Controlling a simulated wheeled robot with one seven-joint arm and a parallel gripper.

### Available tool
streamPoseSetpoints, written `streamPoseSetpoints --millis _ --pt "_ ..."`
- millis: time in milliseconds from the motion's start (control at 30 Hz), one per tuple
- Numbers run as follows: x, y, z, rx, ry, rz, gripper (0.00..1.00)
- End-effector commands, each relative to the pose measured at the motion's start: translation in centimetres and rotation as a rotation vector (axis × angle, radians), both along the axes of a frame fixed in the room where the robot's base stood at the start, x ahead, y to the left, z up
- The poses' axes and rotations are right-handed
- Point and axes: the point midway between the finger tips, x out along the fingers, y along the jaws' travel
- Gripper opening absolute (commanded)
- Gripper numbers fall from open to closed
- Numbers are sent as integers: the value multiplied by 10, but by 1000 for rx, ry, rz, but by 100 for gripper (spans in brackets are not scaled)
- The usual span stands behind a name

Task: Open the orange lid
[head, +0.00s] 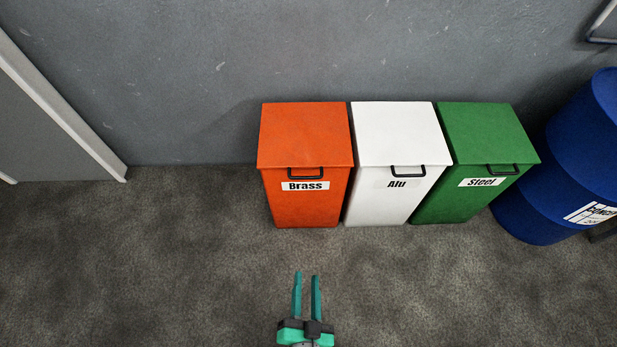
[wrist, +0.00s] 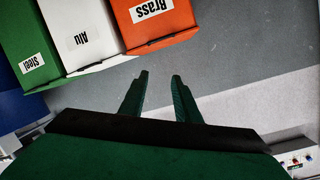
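The orange lid (head: 305,134) lies shut on the orange bin (head: 303,207), which is labelled Brass, in the head view. A black handle (head: 306,173) sits at the lid's front edge. My gripper (head: 306,275) is in front of the orange bin, apart from it, with its two green fingers spread and nothing between them. In the wrist view my gripper (wrist: 161,76) shows open below the upside-down Brass label.
A white Alu bin (head: 382,204) and a green Steel bin (head: 447,204) stand right of the orange bin, both lids shut. A blue drum (head: 540,215) is at the far right. A grey wall (head: 200,80) is behind. The floor (head: 150,260) in front is clear.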

Motion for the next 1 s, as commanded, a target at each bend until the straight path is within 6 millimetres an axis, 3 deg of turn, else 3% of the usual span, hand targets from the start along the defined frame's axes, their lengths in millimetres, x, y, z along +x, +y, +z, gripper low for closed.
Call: streamPoseSetpoints --millis 100,300,600,800,1000 --pt "42 1 -29 169 -13 -42 30" --pt "115 1 -68 457 -25 -106 30" --pt "234 -3 -97 861 -38 -179 30" --pt "283 -4 -100 1025 -38 -204 30" --pt "301 -5 -101 1076 -36 -212 30"
